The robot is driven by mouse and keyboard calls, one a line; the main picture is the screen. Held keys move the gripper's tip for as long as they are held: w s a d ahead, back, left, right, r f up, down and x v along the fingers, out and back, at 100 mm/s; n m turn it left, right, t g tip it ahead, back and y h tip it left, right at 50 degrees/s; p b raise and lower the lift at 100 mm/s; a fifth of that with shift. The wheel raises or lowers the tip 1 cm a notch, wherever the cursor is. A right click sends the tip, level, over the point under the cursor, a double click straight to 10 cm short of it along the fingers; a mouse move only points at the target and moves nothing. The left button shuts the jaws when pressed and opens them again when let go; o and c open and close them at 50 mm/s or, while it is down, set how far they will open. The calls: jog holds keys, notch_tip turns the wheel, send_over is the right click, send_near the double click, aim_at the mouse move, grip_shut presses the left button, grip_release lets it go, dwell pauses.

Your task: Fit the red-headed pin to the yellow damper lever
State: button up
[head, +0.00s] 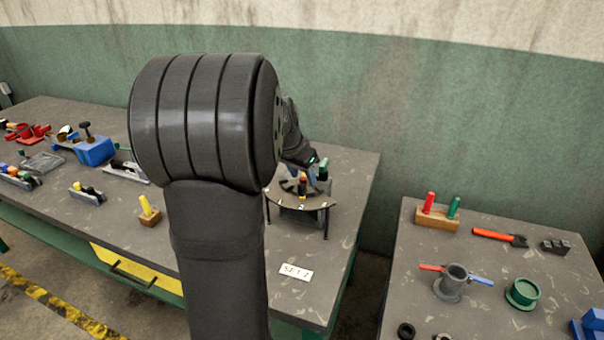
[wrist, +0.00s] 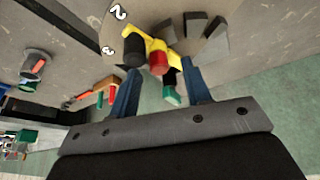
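The yellow damper lever (wrist: 157,44) lies on a round plate marked with numbers in the wrist view. A red cylindrical head (wrist: 159,63) stands at the lever, beside a black cylinder (wrist: 133,53); whether its pin is seated in the lever is hidden. In the head view the red head (head: 303,188) shows small on the round stand. My gripper (wrist: 160,76) has its two blue fingers apart, one on each side of the red head's area, with no clear contact. A green piece (wrist: 172,95) shows between the fingers. In the head view my gripper (head: 312,170) is partly hidden at the stand.
The round stand (head: 322,205) is on the left bench near its right end, with an "SET 7" card (head: 296,272) in front. A wooden block (head: 436,222) with red and green pegs stands on the right bench. A gap separates the benches. My arm hides mid-bench.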

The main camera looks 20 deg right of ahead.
jog(key=v, duration=1.7)
jog(key=shift+a+r, duration=0.2)
jog(key=shift+s, duration=0.1)
jog(key=x, duration=1.7)
jog(key=shift+d+f, duration=0.2)
jog(key=shift+r, duration=0.15)
